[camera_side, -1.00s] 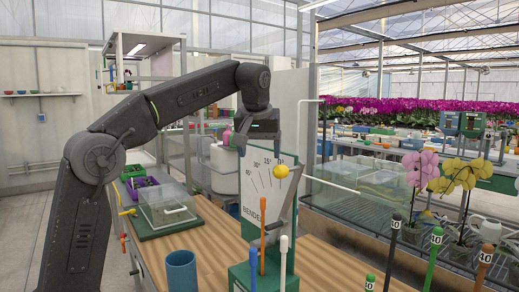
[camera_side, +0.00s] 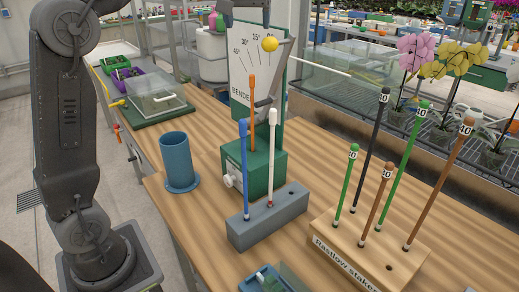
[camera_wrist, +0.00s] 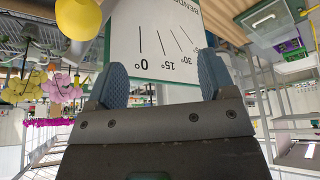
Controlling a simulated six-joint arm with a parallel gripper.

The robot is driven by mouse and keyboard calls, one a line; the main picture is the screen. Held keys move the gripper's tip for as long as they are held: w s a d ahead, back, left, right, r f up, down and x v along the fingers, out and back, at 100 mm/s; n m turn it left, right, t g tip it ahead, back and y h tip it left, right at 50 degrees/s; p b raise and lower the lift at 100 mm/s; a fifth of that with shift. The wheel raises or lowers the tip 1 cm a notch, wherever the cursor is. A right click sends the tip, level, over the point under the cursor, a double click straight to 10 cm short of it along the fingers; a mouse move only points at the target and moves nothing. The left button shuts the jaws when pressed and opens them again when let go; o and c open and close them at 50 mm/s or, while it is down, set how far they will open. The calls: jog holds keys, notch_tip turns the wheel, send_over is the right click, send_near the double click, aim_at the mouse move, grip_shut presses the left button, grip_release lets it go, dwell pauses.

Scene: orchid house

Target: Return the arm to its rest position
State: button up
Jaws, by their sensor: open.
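My gripper (camera_side: 247,14) shows at the top edge of the side view, mostly cut off by the frame. The bender's white scale board (camera_wrist: 155,40) lies beyond the pads, and the yellow ball (camera_wrist: 78,16) is at the upper left.
A wooden rack (camera_side: 345,250) holds several tall stakes. A blue cup (camera_side: 177,160) and a clear-lidded tray (camera_side: 156,101) are left.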

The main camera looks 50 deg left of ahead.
jog(key=s+d+f+m+t+h, duration=0.1)
jog(key=s+d+f+m, duration=0.3)
jog(key=s+f, duration=0.6)
jog(key=s+d+f+m+t+h, duration=0.1)
jog(key=s+d+f+m, duration=0.3)
jog(key=s+d+f, duration=0.5)
jog(key=s+f+h, duration=0.1)
jog(key=s, duration=0.3)
jog(key=shift+s+f+m, duration=0.15)
jog(key=shift+s+m, duration=0.2)
jog(key=shift+m, duration=0.05)
